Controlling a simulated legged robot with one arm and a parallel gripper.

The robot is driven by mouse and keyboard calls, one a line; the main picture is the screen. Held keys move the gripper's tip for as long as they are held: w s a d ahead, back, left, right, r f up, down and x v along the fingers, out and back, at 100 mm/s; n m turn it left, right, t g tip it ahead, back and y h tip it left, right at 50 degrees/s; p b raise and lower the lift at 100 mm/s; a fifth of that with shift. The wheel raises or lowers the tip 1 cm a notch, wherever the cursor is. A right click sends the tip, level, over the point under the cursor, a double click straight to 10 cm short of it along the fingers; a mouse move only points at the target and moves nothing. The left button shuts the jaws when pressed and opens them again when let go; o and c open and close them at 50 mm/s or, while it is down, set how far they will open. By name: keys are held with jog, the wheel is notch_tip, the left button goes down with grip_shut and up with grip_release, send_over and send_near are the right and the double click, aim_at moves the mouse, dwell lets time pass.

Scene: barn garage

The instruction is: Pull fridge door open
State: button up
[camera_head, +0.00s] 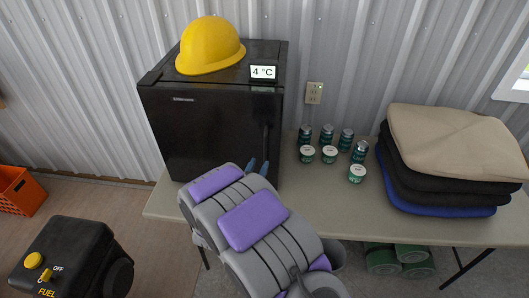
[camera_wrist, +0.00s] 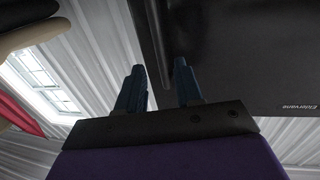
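The black mini fridge (camera_head: 205,125) stands on the table with its door shut. Its dark vertical handle (camera_head: 265,140) is near the door's right edge. In the wrist view the fridge door (camera_wrist: 250,50) fills the upper right, with its edge running down beside my fingers. My gripper (camera_head: 258,166) is in front of the lower right part of the door, near the handle's lower end. In the wrist view my gripper (camera_wrist: 160,88) is open, its two blue fingers apart. The handle seems to lie near the right finger; I cannot tell whether they touch.
A yellow hard hat (camera_head: 210,46) and a temperature display (camera_head: 262,72) sit on the fridge. Several cans and tubs (camera_head: 329,154) and folded cloths (camera_head: 450,145) are right on the table (camera_head: 340,205). A black fuel machine (camera_head: 65,258) and orange crate (camera_head: 18,190) stand left on the floor.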

aim_at(265, 152)
jog(key=b+x, duration=0.1)
jog(key=x, duration=0.7)
grip_shut()
dwell(0.5)
